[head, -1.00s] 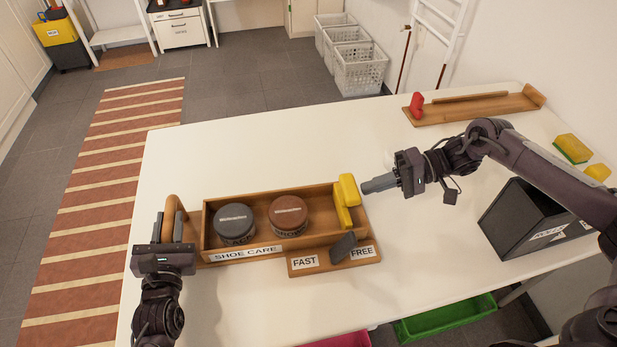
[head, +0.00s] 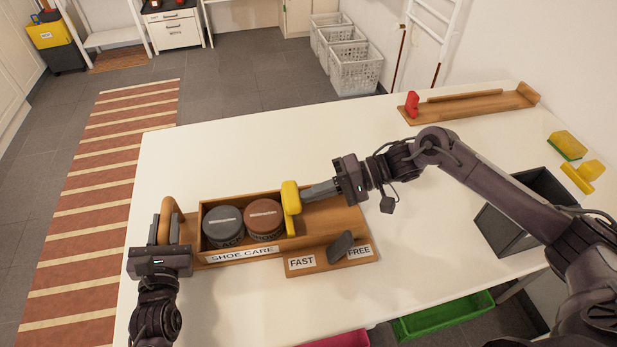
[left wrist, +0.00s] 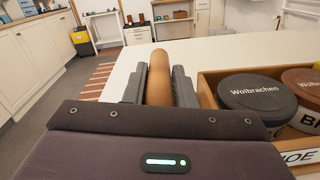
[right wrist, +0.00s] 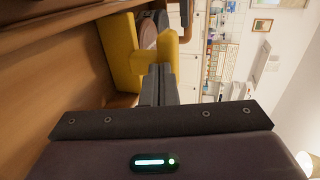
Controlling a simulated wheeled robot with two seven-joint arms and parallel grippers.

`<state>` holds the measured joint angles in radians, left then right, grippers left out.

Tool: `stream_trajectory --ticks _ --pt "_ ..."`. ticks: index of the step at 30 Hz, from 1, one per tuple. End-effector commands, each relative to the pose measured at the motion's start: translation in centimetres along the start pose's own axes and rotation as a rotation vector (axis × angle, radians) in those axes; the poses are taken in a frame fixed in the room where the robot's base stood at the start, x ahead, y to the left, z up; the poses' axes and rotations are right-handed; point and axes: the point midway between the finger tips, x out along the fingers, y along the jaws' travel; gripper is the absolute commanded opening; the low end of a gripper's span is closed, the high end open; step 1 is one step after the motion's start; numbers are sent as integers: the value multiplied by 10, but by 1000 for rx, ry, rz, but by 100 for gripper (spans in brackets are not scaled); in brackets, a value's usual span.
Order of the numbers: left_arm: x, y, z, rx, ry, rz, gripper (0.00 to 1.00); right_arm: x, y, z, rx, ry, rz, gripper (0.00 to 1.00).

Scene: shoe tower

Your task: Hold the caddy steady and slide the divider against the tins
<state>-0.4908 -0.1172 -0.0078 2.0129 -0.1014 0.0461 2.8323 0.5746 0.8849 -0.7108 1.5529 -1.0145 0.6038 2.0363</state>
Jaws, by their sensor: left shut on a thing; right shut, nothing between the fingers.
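The wooden caddy (head: 340,221), labelled SHOE CARE, stands on the white table. A dark tin (head: 223,226) and a brown tin (head: 264,217) sit side by side at its left end. The yellow divider (head: 291,208) stands upright beside the brown tin, seemingly against it. My left gripper (head: 164,230) is shut on the caddy's rounded handle (left wrist: 160,82) at the left end. My right gripper (head: 306,194) is shut and empty, its fingertips at the divider's right face; the divider (right wrist: 122,52) fills the space before the fingers in the right wrist view.
A grey lever (head: 340,247) stands between the FAST and FREE labels on the caddy's front. A black open bin (head: 500,225), a sponge (head: 568,145) and a wooden rack (head: 470,106) with a red piece lie to the right. Table behind the caddy is clear.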

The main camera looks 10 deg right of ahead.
Motion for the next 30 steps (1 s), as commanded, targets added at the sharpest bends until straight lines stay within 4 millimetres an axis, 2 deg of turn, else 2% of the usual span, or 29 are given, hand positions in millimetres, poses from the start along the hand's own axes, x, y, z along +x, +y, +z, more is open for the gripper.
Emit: stream_trajectory --ticks 1,11,17,23,30 --pt "-2 -6 -9 -2 20 -15 0 6 -1 1 0 -3 -2 0" --pt "-2 -7 -9 -3 19 -18 0 9 -2 2 0 -4 -2 0" --pt "-2 -8 -8 -3 19 -18 0 1 1 2 0 -3 -1 0" --pt "-2 -7 -9 -2 19 -16 0 -37 12 2 3 5 3 0" --pt "-2 -6 -9 -1 20 -14 0 -94 11 1 -1 7 2 0"
